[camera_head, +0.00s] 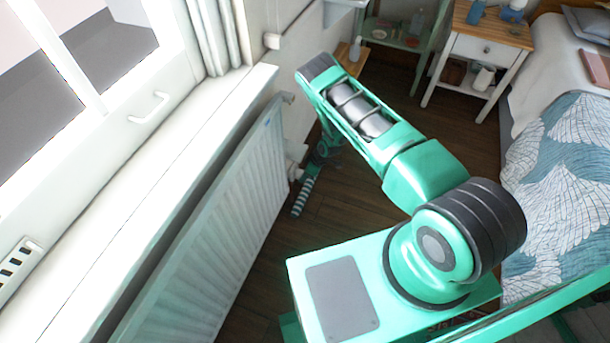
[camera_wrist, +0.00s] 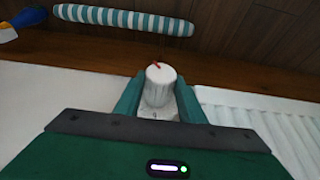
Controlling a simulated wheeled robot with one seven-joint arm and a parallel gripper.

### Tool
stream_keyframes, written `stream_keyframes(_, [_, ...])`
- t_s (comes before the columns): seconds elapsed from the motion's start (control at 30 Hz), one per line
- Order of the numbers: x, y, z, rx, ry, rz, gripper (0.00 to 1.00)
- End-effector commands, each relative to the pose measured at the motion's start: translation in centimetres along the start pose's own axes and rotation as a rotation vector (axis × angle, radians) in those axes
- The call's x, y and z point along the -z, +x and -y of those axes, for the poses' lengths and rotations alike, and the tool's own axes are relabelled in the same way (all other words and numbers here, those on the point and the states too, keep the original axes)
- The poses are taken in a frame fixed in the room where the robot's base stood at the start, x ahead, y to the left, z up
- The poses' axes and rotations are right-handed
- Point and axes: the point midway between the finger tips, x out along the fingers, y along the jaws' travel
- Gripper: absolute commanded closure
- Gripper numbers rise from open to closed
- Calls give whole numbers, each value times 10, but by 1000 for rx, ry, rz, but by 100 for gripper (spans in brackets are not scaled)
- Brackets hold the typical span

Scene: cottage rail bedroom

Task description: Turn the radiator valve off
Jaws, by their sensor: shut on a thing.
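The radiator valve (camera_wrist: 160,88) is a white ribbed knob with a small red mark at its top edge, in the middle of the wrist view. My gripper (camera_wrist: 158,95) has one green finger on each side of the knob and is shut on it. The white radiator (camera_wrist: 285,130) shows at the right of the wrist view. In the head view the radiator (camera_head: 215,230) stands along the wall under the window sill. There the valve and my fingertips are hard to make out behind my green arm.
A striped draught roll (camera_wrist: 122,20) lies on the wooden floor, and it also shows in the head view (camera_head: 303,196). A white nightstand (camera_head: 485,48) and a bed (camera_head: 560,170) stand at the right. Dark floor between radiator and bed is partly clear. The window sill (camera_head: 150,200) overhangs the radiator.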

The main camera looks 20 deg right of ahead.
Motion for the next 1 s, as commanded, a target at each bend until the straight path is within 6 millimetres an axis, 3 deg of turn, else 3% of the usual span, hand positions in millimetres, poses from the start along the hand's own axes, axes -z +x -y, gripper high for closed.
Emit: stream_keyframes(1.0, [-2, 6, 17, -641, -270, -3, 86])
